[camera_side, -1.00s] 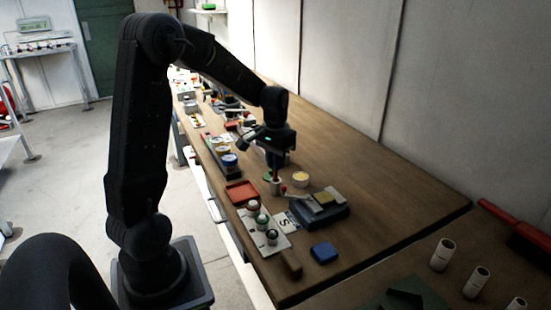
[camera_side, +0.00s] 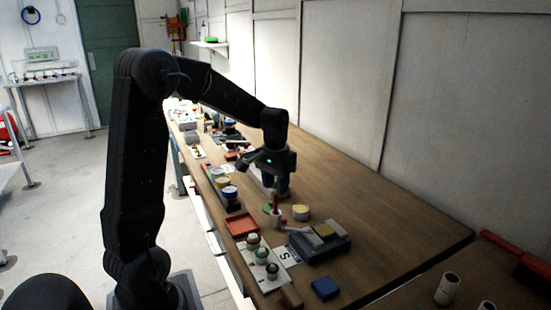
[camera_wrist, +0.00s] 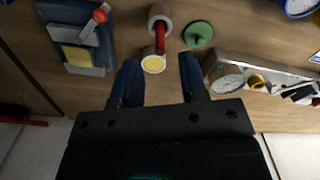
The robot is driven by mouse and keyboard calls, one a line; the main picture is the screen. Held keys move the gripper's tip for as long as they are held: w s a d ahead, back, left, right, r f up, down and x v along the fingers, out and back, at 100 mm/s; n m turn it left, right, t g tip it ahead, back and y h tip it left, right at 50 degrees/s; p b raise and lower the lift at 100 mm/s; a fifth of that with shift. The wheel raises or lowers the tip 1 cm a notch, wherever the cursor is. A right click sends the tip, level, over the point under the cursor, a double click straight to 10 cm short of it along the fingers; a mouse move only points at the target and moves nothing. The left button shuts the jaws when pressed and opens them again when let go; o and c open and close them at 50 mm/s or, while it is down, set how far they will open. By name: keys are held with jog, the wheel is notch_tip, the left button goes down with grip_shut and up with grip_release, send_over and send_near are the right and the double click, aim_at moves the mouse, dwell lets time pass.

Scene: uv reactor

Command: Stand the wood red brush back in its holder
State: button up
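The wood red brush (camera_wrist: 160,40) shows in the wrist view as a red shaft, with one end inside the mouth of a pale round holder (camera_wrist: 152,12). In the side view the holder (camera_side: 276,222) stands on the bench, with the thin brush rising from it below my gripper (camera_side: 275,197). The part of the brush inside the holder is hidden. In the wrist view my gripper (camera_wrist: 160,75) has its two dark blue fingers apart, with nothing seen held between them. The brush and holder lie beyond the fingertips.
A yellow-topped cup (camera_wrist: 153,64) is close to the fingertips, and a green disc (camera_wrist: 198,34) lies beside the holder. A dark box with a yellow pad (camera_side: 322,242), a red tray (camera_side: 241,224) and a blue block (camera_side: 325,288) are nearby. The bench's wall side is clear.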

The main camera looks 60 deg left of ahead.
notch_tip(320, 180, up, 10)
jog(key=shift+r, duration=0.25)
dwell(0.4)
jog(key=s+d+f+m+t, duration=0.1)
jog(key=s+d+m+t, duration=0.1)
jog(key=s+d, duration=0.5)
jog(key=s+d+f+m+t, duration=0.1)
jog(key=s+d+m+t, duration=0.1)
jog(key=s+d, duration=0.5)
jog(key=d+t, duration=0.1)
jog(key=d, duration=0.5)
jog(key=shift+s+d+f+t, duration=0.2)
jog(key=shift+s+t, duration=0.1)
